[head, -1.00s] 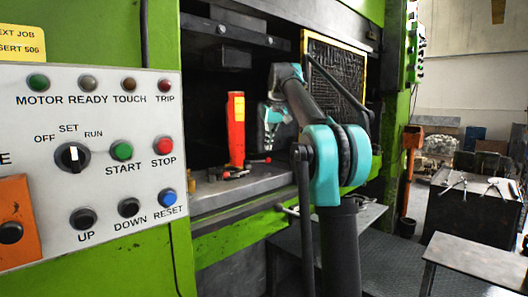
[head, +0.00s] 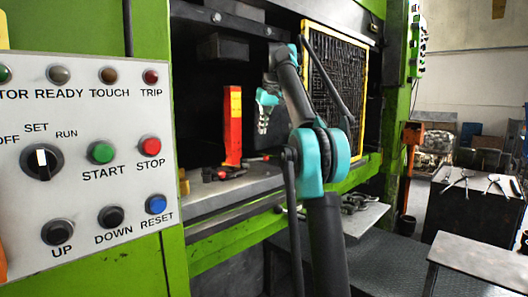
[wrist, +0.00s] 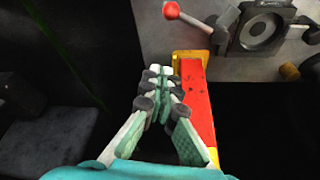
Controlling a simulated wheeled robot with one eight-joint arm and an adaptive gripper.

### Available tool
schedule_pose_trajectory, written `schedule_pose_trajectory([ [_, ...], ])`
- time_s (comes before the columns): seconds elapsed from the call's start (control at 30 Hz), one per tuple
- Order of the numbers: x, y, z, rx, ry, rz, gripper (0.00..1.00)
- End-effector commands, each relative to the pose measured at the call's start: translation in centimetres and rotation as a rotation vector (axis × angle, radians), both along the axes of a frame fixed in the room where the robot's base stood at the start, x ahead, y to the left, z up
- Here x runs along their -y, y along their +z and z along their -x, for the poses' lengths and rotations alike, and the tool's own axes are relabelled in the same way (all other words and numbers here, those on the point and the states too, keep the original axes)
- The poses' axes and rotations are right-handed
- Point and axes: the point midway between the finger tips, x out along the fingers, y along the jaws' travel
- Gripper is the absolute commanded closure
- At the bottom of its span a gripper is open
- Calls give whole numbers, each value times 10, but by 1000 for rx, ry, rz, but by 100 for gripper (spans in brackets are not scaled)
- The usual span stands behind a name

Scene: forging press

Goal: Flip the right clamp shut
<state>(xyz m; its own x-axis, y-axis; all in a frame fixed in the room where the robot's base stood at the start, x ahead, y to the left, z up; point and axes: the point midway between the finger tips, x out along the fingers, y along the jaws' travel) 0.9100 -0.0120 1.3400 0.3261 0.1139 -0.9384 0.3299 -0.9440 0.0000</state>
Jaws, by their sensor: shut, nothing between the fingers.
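Clamp handles with red knobs lie low on the press bed. In the head view one handle (head: 255,159) shows just right of the red post, and another (head: 223,176) lies left of it. In the wrist view a red-knobbed handle (wrist: 195,18) lies flat beside a square grey block with a round recess (wrist: 262,28). I cannot tell which clamp is the right one. My gripper (head: 262,130) is shut and empty, pointing down above the bed. In the wrist view its fingertips (wrist: 160,76) are apart from the handles.
A red post with a yellow patch (head: 233,126) stands upright close beside my gripper; it also shows in the wrist view (wrist: 196,100). A yellow-framed mesh guard (head: 336,85) stands at the right of the opening. The control panel (head: 85,200) is at left. The press interior behind is dark.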

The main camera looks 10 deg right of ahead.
Motion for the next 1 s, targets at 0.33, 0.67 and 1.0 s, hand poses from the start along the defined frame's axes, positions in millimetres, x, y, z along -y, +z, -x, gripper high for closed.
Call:
schedule_pose_trajectory([
  [0.33,-7,-52,-17,0,0,0,100],
  [0.67,-4,-88,-12,0,-1,0,100],
  [1.0,3,-93,8,0,0,0,100],
])
